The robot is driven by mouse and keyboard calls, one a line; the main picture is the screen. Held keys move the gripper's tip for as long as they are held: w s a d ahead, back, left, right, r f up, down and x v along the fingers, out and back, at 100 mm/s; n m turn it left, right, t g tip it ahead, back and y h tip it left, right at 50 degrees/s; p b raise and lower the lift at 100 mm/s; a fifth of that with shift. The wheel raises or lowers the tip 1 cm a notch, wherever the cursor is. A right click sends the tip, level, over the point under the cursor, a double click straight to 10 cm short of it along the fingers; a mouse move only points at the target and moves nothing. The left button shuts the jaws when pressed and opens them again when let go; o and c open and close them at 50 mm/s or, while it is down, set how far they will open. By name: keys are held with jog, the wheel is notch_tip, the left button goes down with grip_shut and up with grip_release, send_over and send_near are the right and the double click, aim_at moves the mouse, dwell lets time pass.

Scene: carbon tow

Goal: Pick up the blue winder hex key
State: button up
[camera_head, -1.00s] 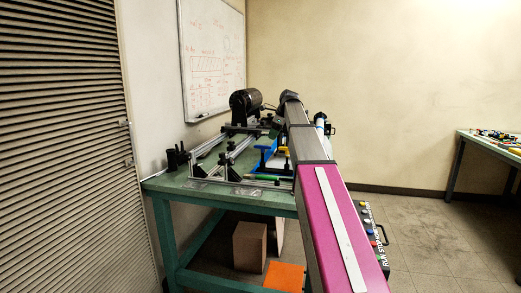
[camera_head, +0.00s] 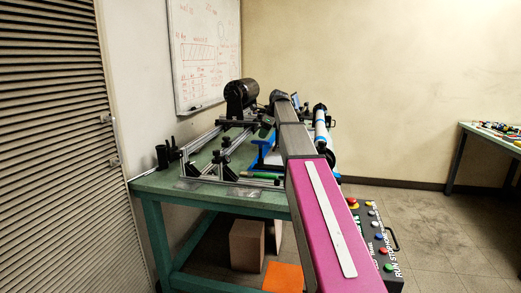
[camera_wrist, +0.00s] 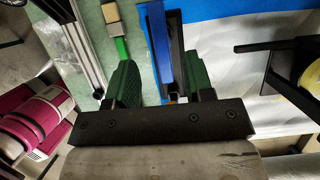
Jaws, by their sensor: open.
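In the wrist view my gripper (camera_wrist: 162,72) is open, with its two green fingers apart over the green table. A long blue bar (camera_wrist: 158,42) with a dark edge runs between the fingers, closer to the right one; it looks like the blue winder hex key, but I cannot make out a hex tip. I see no contact between it and the fingers. In the head view my arm crosses the table, and the key cannot be told apart there.
A green-handled brush (camera_wrist: 119,46) lies by the left finger. A black stand (camera_wrist: 285,62) is at right. On the table (camera_head: 165,187) stands a black motor (camera_head: 240,94). A button box (camera_head: 375,238) is at right.

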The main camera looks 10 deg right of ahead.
jog(key=x, duration=0.5)
jog(key=shift+w, duration=0.1)
grip_shut()
jog(key=shift+r, duration=0.5)
notch_tip(320, 180, up, 3)
jog(key=shift+r, duration=0.25)
jog(key=s+a+r, duration=0.6)
jog(key=s+a, duration=0.1)
jog(key=a, duration=0.2)
jog(key=shift+s+r, duration=0.2)
jog(key=shift+r, duration=0.05)
